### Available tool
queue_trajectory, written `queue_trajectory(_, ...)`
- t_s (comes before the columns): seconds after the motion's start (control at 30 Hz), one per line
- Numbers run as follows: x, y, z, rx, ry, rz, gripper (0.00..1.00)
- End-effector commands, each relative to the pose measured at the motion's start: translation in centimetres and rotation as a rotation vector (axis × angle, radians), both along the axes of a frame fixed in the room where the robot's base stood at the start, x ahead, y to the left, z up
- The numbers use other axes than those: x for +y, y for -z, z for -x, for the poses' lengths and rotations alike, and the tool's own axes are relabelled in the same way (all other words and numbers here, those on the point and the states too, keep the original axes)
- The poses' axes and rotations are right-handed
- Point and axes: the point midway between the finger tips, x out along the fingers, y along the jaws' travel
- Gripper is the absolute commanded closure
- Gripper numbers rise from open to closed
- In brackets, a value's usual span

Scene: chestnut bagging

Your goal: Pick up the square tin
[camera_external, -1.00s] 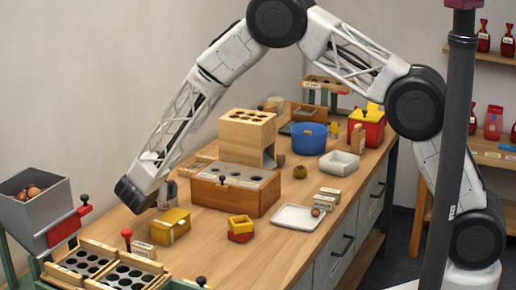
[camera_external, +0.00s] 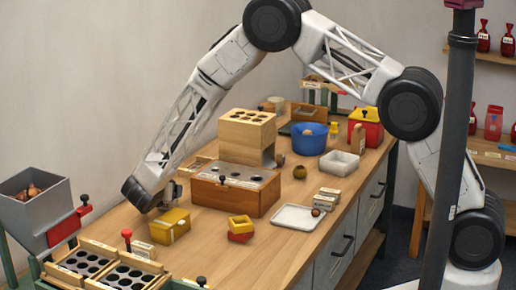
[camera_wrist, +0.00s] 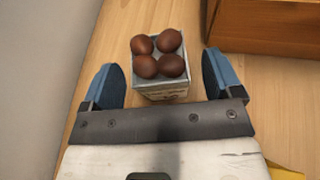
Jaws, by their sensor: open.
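The square tin (camera_wrist: 164,92) shows in the wrist view as a small open-topped box with several brown chestnuts (camera_wrist: 158,55) in it. It stands on the wooden worktop beyond my gripper. My gripper (camera_wrist: 163,82) is open, its blue fingers left and right of the tin with a gap on each side. The fingers do not touch the tin. In the external view my gripper (camera_external: 172,193) is low over the worktop, behind the yellow box, and the tin there is mostly hidden by the wrist.
A yellow box (camera_external: 170,226) stands just in front of my gripper. A wooden block with holes (camera_external: 237,195) stands to the right. Black-holed trays (camera_external: 88,262) and a grey chestnut hopper (camera_external: 38,205) are at the left. Bare worktop lies around the tin in the wrist view.

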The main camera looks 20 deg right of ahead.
Motion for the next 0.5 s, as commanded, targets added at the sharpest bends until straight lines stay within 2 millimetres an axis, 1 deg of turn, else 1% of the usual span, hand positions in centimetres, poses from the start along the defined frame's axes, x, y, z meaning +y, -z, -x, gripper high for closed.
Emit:
queue_trajectory(0.27,0.01,0.01,0.03,0.000,0.000,0.000,0.15)
queue_trajectory(0.3,0.01,0.01,0.03,0.000,0.000,0.000,0.16)
queue_trajectory(0.37,0.01,0.01,0.03,0.000,0.000,0.000,0.26)
queue_trajectory(0.5,0.01,0.01,0.04,0.000,0.000,0.000,0.47)
